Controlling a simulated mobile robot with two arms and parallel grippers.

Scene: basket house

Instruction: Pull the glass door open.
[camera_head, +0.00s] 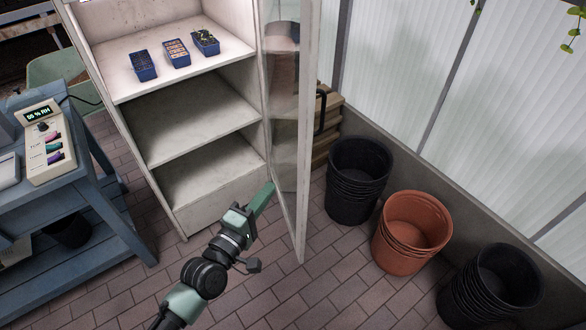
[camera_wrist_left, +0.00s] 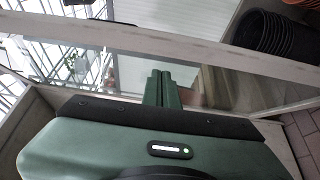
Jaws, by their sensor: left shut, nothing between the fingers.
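The glass door (camera_head: 286,110) of the white cabinet (camera_head: 185,212) stands open, swung out toward me at the cabinet's right side. Its black handle (camera_head: 320,112) shows on the door's far right face. My left gripper (camera_head: 268,192) is shut and empty, at the inner side of the door near its lower part. In the left wrist view its closed fingers (camera_wrist_left: 161,88) point at the glass, with the door's pale frame (camera_wrist_left: 200,58) crossing beyond them. I cannot tell whether the fingertips touch the door. My right gripper is in neither view.
Small blue trays (camera_head: 177,53) sit on the cabinet's upper shelf; the lower shelves are empty. Black pots (camera_head: 358,180) and orange pots (camera_head: 411,232) stand right of the door along the wall. A blue bench (camera_head: 75,190) with a meter (camera_head: 45,140) is at left. Brick floor before the cabinet is clear.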

